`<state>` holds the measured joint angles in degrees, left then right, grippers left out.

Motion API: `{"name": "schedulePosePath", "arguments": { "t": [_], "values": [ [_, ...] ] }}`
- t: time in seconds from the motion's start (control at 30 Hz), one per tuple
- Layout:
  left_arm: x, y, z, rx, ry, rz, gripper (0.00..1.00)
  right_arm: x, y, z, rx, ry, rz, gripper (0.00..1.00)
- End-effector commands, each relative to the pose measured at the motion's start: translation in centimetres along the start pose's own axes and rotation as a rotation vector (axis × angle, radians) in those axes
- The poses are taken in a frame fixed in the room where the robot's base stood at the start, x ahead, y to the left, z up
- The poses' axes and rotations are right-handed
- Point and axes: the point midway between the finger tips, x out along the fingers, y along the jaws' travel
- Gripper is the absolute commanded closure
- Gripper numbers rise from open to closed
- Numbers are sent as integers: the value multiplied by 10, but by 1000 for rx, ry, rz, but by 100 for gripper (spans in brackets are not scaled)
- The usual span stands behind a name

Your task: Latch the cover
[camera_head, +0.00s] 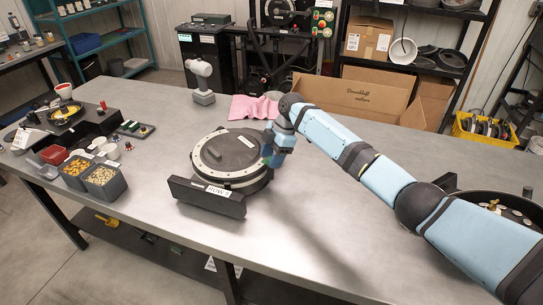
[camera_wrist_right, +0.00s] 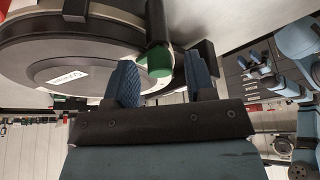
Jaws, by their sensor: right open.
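The seed meter (camera_head: 222,170) is a round, dark housing with a pale rim on the middle of the table. Its dark round cover (camera_head: 230,151) lies on top and looks seated; it also fills the upper left of the right wrist view (camera_wrist_right: 90,72). A green-tipped latch (camera_wrist_right: 158,62) is at the rim. My right gripper (camera_head: 270,155) is at the meter's right side. In the wrist view its open blue fingers (camera_wrist_right: 160,82) stand on either side of the green tip, with gaps visible. Whether the latch is fastened cannot be told. My left gripper is not identifiable.
A long black labelled box (camera_head: 207,197) stands against the meter's front. A white device (camera_head: 201,80) and a pink cloth (camera_head: 253,108) are behind. Seed bins (camera_head: 104,182) are at left, and a dark round pan (camera_head: 490,204) at right. The front right tabletop is clear.

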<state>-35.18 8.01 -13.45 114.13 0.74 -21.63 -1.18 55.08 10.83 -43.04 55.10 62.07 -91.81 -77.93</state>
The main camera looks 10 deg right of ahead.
Motion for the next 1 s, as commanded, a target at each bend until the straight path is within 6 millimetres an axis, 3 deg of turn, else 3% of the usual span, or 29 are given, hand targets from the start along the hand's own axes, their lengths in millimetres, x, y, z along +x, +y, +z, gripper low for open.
{"name": "schedulePosePath", "arguments": {
  "t": [0.17,0.7,1.0],
  "values": [
    [1,0,2,0,0,0,53,-12,1,0,0,0,3,50],
    [7,0,10,0,2,0,53,-122,0,0,0,-1,2,50],
    [7,0,9,0,3,0,53,-138,0,0,0,-1,0,50]
  ]
}}
